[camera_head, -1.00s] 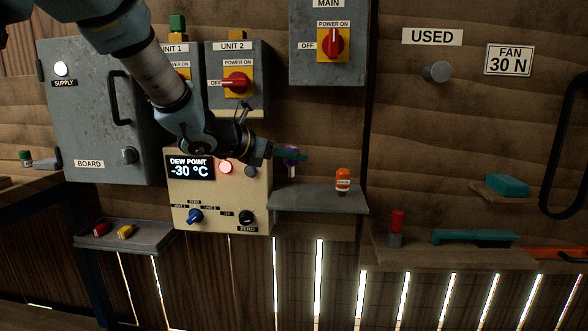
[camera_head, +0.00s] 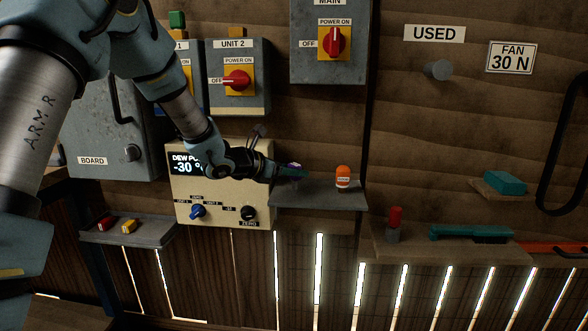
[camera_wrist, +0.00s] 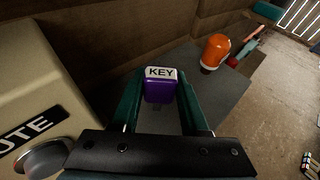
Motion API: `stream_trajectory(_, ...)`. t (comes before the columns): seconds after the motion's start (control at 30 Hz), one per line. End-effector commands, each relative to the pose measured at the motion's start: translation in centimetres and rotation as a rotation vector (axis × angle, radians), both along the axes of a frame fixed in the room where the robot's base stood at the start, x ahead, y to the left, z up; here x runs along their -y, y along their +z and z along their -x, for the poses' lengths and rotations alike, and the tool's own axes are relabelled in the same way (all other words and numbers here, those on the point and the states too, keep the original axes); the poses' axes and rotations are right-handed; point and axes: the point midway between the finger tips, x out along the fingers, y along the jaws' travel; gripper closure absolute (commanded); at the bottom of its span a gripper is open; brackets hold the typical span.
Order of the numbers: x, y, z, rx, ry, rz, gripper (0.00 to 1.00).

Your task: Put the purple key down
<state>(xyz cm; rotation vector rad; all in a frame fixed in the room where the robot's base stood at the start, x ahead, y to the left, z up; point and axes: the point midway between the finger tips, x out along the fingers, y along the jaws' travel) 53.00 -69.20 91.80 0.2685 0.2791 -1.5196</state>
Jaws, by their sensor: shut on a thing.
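The purple key (camera_wrist: 159,90) has a white top face marked "KEY" and sits between the two green fingers of my gripper (camera_wrist: 160,98) in the wrist view. My gripper is shut on it. In the head view my gripper (camera_head: 296,171) is low over the left part of the grey shelf (camera_head: 325,197), with the key (camera_head: 295,166) mostly hidden by the fingers. Whether the key's lower end touches the shelf cannot be told. The shelf also shows below and to the right of the key in the wrist view (camera_wrist: 222,100).
An orange-capped item (camera_head: 343,178) stands on the same shelf to the right, apart from my gripper. The beige dew point box (camera_head: 222,200) is close on the left. A wooden wall is behind. Bare shelf lies between the key and the orange item.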

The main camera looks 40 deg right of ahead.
Motion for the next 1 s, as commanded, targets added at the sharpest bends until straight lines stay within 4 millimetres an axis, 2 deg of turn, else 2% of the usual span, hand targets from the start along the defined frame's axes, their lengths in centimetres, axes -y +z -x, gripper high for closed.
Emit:
stream_trajectory(0.33, 0.0, -0.33, -0.01, 0.002, -0.001, 0.001, 1.0)
stream_trajectory(0.37, -0.01, -0.29, -0.01, 0.002, -0.001, 0.0, 0.55)
stream_trajectory(0.6, -0.02, -0.2, -0.01, 0.001, 0.0, 0.0, 0.28)
stream_trajectory(1.0, -0.25, 0.21, -0.05, 0.0, 0.001, 0.0, 0.26)
